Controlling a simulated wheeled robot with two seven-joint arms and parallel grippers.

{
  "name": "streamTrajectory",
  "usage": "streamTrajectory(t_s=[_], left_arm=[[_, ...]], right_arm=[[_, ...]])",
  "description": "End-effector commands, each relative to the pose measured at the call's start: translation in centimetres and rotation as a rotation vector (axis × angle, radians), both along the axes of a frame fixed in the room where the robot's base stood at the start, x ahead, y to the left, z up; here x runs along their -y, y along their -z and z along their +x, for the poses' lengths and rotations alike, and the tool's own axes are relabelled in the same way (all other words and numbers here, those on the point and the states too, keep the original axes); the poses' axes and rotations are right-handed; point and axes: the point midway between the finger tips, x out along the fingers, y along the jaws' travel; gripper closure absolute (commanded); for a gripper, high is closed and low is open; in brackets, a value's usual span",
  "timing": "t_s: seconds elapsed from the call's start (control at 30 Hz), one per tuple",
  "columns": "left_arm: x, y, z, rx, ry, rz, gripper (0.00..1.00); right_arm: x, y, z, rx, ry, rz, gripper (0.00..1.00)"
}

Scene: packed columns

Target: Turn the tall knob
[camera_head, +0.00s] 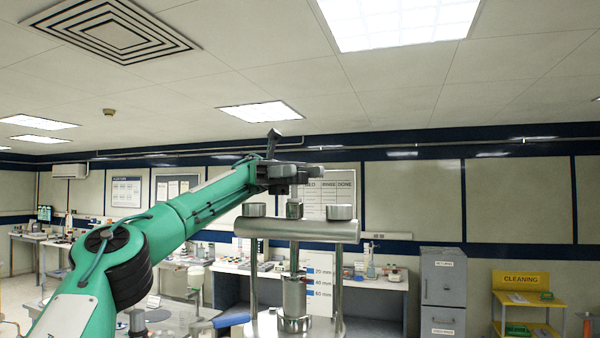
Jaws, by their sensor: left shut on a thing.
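A metal press (300,229) stands in the middle, with a thick silver crossbar on upright posts. The tall knob (294,210) is a narrow squared piece rising from the middle of the crossbar, between two low round caps (256,210) (341,212). My left gripper (293,188) is at the end of the green arm, directly above the crossbar. It is shut on the top of the tall knob, and its dark jaws hide that top. My right gripper is not in view.
Below the crossbar are a central rod with a metal cylinder (294,297) and a white scale board (320,284) marked in millimetres. Benches with lab items stand behind. A grey cabinet (443,280) and a yellow cleaning cart (520,282) stand at the right.

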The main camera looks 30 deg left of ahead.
Motion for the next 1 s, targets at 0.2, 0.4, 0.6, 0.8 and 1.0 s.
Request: streamTrajectory(t_s=[0.2,0.4,0.6,0.8,1.0], left_arm=[[0.06,0.28,0.05,-0.004,0.011,0.005,0.77],[0.07,0.32,0.07,-0.005,0.010,0.006,0.77],[0.05,0.25,0.04,-0.004,0.009,0.004,0.33],[0.02,0.15,0.02,-0.002,0.008,0.002,0.33],[0.00,0.09,0.01,-0.001,0.002,0.002,0.33]], right_arm=[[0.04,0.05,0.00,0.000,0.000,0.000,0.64],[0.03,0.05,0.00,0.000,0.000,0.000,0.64],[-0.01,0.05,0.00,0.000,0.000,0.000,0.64],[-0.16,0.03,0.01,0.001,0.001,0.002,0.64],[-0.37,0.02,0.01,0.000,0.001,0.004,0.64]])
